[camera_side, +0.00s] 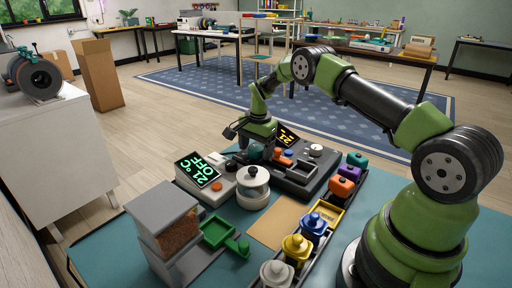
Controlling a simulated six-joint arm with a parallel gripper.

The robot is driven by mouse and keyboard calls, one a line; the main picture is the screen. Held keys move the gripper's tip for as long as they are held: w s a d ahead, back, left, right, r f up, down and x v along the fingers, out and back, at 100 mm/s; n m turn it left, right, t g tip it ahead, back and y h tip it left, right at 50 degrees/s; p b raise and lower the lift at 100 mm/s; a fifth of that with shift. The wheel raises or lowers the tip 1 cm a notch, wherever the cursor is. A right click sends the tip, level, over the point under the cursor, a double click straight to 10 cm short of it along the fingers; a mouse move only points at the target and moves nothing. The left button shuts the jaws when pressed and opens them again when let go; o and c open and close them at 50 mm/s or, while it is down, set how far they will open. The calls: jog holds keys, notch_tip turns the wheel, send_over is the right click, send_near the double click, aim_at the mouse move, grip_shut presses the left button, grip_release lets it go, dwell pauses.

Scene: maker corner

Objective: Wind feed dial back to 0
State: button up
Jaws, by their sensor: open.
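No label reading "feed" is legible, so I cannot tell for sure which control is the feed dial. A black machine (296,183) with a tilted lit display (288,135) stands beyond the brown mat. A pale round knob (316,150) sits on its top right, with orange and grey controls (284,158) left of it. My gripper (256,154) points down over the machine's left end, its jaws open. The fingertips are small and dark, and I cannot tell whether they touch anything. What lies directly behind and below them is hidden.
A white unit with a green "21 °C OFF" display (198,171) and a lidded pot (253,182) stand left of the machine. A granule hopper (166,226) with a green tray (216,231) is front left. A row of coloured lidded jars (314,224) runs along the right. The brown mat (279,222) is bare.

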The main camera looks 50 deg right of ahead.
jog(key=c, duration=0.9)
